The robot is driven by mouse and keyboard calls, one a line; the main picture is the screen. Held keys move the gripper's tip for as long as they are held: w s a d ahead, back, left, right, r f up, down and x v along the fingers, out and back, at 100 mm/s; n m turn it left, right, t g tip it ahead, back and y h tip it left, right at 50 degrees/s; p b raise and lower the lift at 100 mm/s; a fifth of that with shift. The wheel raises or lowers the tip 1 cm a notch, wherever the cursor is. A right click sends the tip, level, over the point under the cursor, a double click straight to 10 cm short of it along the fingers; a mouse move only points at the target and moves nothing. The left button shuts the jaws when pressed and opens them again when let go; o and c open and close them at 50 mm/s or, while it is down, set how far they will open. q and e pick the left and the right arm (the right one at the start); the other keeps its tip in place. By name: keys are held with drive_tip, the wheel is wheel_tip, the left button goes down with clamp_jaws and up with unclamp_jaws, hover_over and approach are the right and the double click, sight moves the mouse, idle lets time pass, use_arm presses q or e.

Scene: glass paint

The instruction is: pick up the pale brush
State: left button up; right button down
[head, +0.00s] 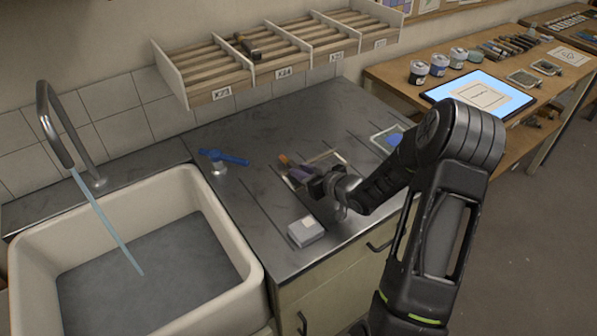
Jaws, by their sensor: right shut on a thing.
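My right gripper (312,184) is low over the metal worktop, right of the sink. It is shut on a brush (290,163), taken as the pale brush, whose brownish-orange end sticks out to the left of the fingers. Its grip point is hidden by the fingers. A thin pale strip (322,156) shows just behind the gripper; whether it is part of a brush or a tray edge is too small to tell. My left gripper is out of view.
A white block (305,231) lies in front of the gripper. A wall rack (220,92) overhangs the back. A blue-edged tray (385,139) lies behind my right arm.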

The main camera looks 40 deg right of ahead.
idle(0.4)
wheel_tip(320, 180, up, 10)
idle(0.5)
idle(0.5)
